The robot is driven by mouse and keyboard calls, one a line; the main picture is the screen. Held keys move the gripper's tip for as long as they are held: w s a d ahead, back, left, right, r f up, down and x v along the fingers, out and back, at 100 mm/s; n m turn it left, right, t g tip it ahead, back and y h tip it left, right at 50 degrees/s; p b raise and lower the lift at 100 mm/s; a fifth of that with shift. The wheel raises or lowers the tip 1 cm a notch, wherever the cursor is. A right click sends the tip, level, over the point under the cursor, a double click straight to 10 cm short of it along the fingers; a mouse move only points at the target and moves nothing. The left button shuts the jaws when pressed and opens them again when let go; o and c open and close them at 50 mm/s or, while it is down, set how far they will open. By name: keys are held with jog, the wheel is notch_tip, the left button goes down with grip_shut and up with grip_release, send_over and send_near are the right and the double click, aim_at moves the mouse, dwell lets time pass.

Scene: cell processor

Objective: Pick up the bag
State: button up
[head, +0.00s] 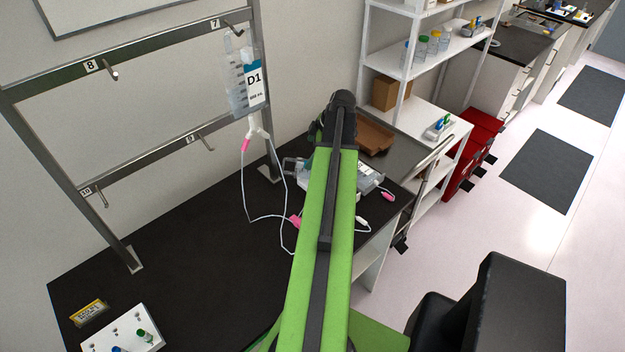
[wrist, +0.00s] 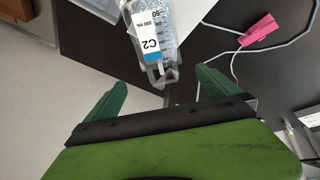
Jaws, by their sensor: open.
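A clear bag (wrist: 157,30) with a white and blue label reading C2 is at the top middle of the wrist view.
Thin tubing with a pink clamp (wrist: 258,31) lies right of the C2 bag. A metal rack (head: 150,145) stands on the black table (head: 190,225). White shelves (head: 410,95) stand behind. A white box (head: 122,332) with vials is at the lower left.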

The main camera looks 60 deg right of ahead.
jog(key=b, duration=0.3)
send_over(303, 167)
jog(key=s, duration=0.2)
notch_tip(303, 167, down, 5)
jog(key=shift+w+d+r, duration=0.15)
jog(key=shift+r, duration=0.15)
jog(key=b+x, duration=0.4)
jog(key=x, duration=0.1)
jog(key=shift+f+b, duration=0.25)
jog(key=shift+b, duration=0.1)
jog(key=shift+r, duration=0.2)
jog(key=c, duration=1.4)
jog(key=r+p, duration=0.5)
jog(key=shift+s+d+r+p, duration=0.15)
jog(key=shift+s+d+p, duration=0.05)
jog(key=shift+p, duration=0.15)
jog(key=s+d+r+p, duration=0.3)
jog(key=s+d, duration=0.2)
jog(key=s+d+r+p, duration=0.2)
jog(key=s, duration=0.1)
jog(key=shift+d+r+p, duration=0.35)
